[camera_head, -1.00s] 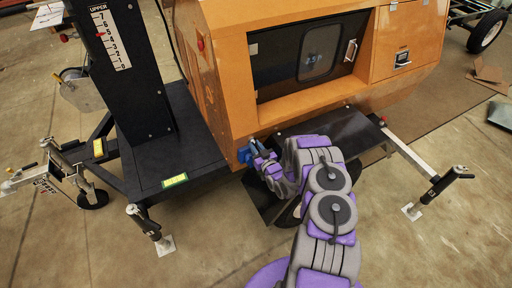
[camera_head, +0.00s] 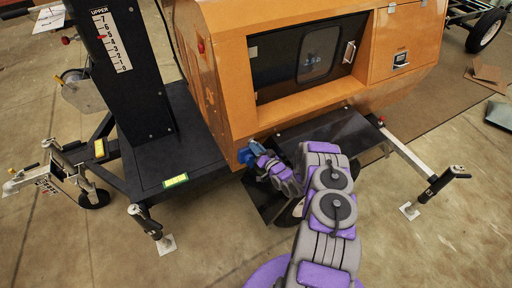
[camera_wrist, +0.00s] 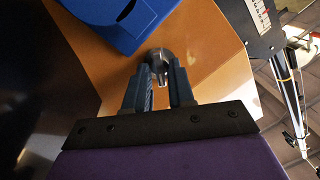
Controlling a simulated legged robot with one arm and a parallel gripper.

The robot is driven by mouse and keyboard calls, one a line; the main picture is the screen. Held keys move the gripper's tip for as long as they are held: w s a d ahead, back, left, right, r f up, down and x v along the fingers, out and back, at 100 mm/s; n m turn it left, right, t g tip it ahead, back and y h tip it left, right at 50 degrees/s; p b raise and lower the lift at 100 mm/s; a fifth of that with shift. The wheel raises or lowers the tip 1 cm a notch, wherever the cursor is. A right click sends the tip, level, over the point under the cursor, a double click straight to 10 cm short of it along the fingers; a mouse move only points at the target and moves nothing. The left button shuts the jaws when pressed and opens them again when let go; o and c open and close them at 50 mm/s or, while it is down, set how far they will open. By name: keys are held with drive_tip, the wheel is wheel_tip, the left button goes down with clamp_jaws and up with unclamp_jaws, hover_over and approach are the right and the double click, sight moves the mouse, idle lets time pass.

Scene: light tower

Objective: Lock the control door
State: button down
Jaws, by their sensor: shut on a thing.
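My gripper (camera_wrist: 160,85) is shut on a small silver metal piece (camera_wrist: 158,57), rounded at its far end and key-like; its exact shape is partly hidden by the fingers. A bright blue part (camera_wrist: 120,20) lies just beyond the fingertips, by the orange cabinet. In the head view my gripper (camera_head: 257,155) is at the cabinet's lower left front corner, beside the blue part (camera_head: 245,154). The orange cabinet (camera_head: 225,60) has a dark recessed panel with a window (camera_head: 320,52) and a silver handle (camera_head: 349,52). An orange panel with a latch (camera_head: 400,59) is to its right.
A black mast (camera_head: 130,70) stands on a black base at left. A black shelf (camera_head: 335,130) juts out below the recess. Outrigger legs (camera_head: 440,185) stand at right and at left (camera_head: 150,225). The concrete floor in front is mostly clear.

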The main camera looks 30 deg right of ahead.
sight(253, 137)
drive_tip(key=shift+d+m+y, duration=0.25)
drive_tip(key=shift+m+y, duration=0.15)
drive_tip(key=shift+m, duration=0.9)
drive_tip(key=c, duration=1.2)
unclamp_jaws()
drive_tip(key=shift+d+f, duration=0.1)
wheel_tip(253, 137, up, 3)
drive_tip(key=shift+w+r+p, duration=0.1)
drive_tip(key=shift+r+p, duration=0.05)
drive_tip(key=shift+p, duration=0.4)
drive_tip(key=shift+s+r+m, duration=0.2)
drive_tip(key=shift+s+m, duration=0.1)
drive_tip(key=shift+s, duration=0.3)
drive_tip(key=s+a+r+p, duration=0.1)
drive_tip(key=s+a+p, duration=0.2)
drive_tip(key=s, duration=1.1)
drive_tip(key=shift+s+a, duration=0.15)
drive_tip(key=shift+a, duration=0.65)
